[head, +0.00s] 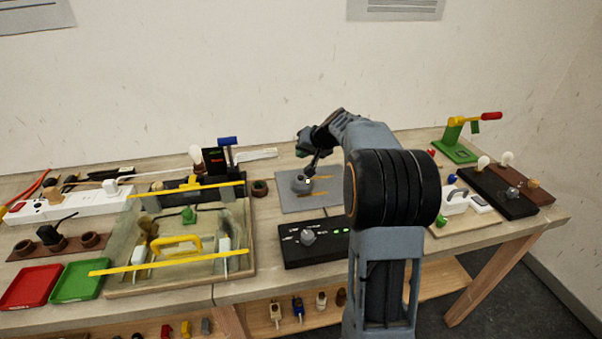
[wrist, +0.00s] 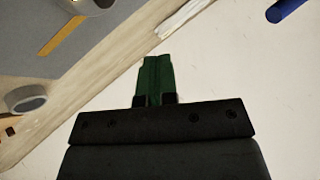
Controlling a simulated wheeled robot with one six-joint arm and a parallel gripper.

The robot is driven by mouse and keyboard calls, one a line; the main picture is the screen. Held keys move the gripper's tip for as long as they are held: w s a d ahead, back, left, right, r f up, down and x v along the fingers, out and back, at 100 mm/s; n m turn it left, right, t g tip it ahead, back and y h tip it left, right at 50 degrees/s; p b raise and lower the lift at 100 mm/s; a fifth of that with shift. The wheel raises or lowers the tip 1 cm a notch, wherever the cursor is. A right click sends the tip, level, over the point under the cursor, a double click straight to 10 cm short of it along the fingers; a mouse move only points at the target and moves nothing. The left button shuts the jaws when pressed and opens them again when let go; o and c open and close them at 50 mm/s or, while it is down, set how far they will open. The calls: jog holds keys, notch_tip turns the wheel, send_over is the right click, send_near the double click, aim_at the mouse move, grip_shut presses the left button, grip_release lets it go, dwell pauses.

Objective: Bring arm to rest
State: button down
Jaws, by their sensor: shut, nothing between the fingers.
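My gripper (head: 304,141) is at the end of my raised, bent arm, above the back of the table near the grey mat (head: 290,204). In the wrist view its green fingers (wrist: 155,78) are closed together with nothing between them. The wrist view shows the pale wall and the table's back edge beyond the fingers. My arm hides part of the table right of the mat in the head view.
A black box with a knob (head: 308,237) stands in front of the mat. A wooden tray (head: 250,268) with yellow bars is at its left. A green-based lever clamp (head: 456,150) and bulb boards stand at right.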

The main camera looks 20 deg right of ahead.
dwell(0.4)
jog(key=s+a+r+n+g+h+p, duration=0.1)
jog(key=s+a+r+n+g+p, duration=0.2)
jog(key=s+a, duration=1)
jog(key=s+f+n+g+h+p, duration=0.1)
jog(key=s+f+h, duration=0.1)
jog(key=s, duration=1.5)
jog(key=shift+f+g+h+p, duration=0.4)
jog(key=shift+f, duration=0.2)
